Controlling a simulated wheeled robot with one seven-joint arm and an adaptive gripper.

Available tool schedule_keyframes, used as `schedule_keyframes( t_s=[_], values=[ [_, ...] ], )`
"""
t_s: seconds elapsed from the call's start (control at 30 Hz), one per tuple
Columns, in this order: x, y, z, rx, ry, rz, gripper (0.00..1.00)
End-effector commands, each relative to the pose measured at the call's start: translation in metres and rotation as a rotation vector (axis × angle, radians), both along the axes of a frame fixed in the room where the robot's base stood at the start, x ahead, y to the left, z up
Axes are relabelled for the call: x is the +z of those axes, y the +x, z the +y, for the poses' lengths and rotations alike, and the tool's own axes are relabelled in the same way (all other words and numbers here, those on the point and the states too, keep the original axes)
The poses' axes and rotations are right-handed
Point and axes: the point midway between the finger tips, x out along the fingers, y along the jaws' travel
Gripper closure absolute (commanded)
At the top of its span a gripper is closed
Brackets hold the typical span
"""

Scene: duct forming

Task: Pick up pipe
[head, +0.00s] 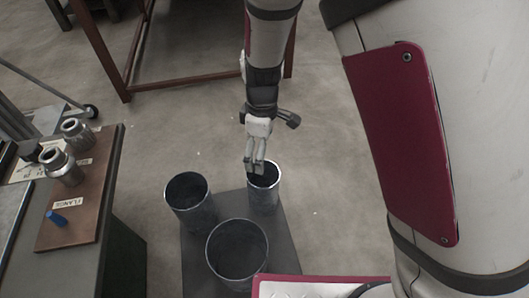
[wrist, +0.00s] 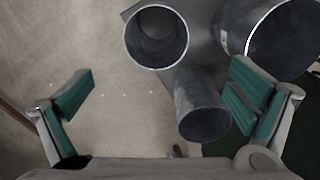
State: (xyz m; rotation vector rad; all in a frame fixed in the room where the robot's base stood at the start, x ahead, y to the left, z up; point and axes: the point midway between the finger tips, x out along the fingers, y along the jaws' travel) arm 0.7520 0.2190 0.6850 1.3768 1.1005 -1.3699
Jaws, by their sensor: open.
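Three grey metal pipes stand upright on a dark plate (head: 197,262). A pipe at the back right (head: 264,196) is directly below my gripper (head: 255,170); in the head view my fingers overlap its rim, and I cannot tell whether they touch it. In the wrist view my gripper (wrist: 165,98) is open, with its green-padded fingers wide apart. One pipe (wrist: 196,88) shows between them, closer to the right finger, with nothing gripped. A second pipe (head: 190,208) stands to the left, and a wider one (head: 237,262) stands at the front.
A red-brown metal frame (head: 190,85) stands at the back. The concrete floor around the plate is clear.

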Motion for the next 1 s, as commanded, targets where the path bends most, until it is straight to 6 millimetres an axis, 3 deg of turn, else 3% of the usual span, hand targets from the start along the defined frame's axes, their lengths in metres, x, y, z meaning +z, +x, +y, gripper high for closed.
schedule_keyframes(
  t_s=[0.4,0.77,1.0],
  values=[
    [-0.071,0.001,0.001,0.017,-0.01,0.002,0.0],
    [-0.101,0.002,0.001,0.016,-0.007,-0.001,0.0],
    [-0.135,0.005,-0.002,0.015,-0.008,0.002,0.0]
  ],
)
